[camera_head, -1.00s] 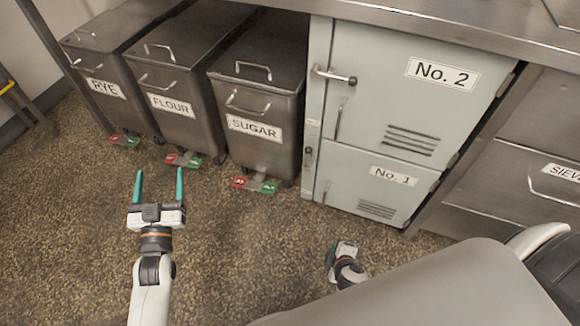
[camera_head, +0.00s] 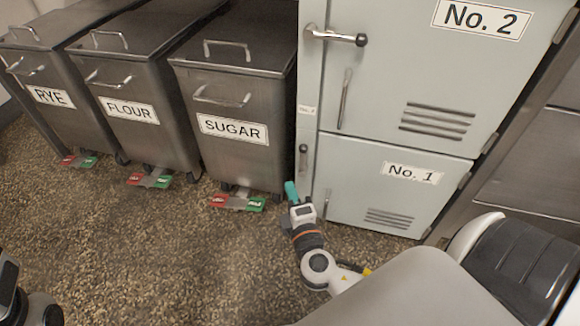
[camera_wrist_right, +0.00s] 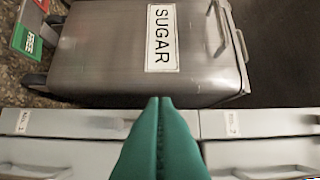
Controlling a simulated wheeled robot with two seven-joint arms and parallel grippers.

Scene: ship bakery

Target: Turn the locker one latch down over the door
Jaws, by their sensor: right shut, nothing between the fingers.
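Locker one is the lower pale door (camera_head: 370,180) labelled No. 1. Its latch (camera_head: 303,160) stands upright on the left frame strip beside the door, dark knob at the top, not across the door. My right gripper (camera_head: 291,190) has teal fingers shut and empty, just below the latch and left of the locker's edge; I cannot tell whether they touch. In the right wrist view the shut fingers (camera_wrist_right: 160,105) fill the lower middle, and I cannot make out the latch there. My left gripper is out of view; only part of its arm shows at lower left.
Locker two's door (camera_head: 400,75) is above, its latch (camera_head: 335,37) lying horizontally over it. The sugar bin (camera_head: 232,160) stands close left of the locker, with flour (camera_head: 150,140) and rye (camera_head: 70,120) bins beyond. The speckled floor in front is clear.

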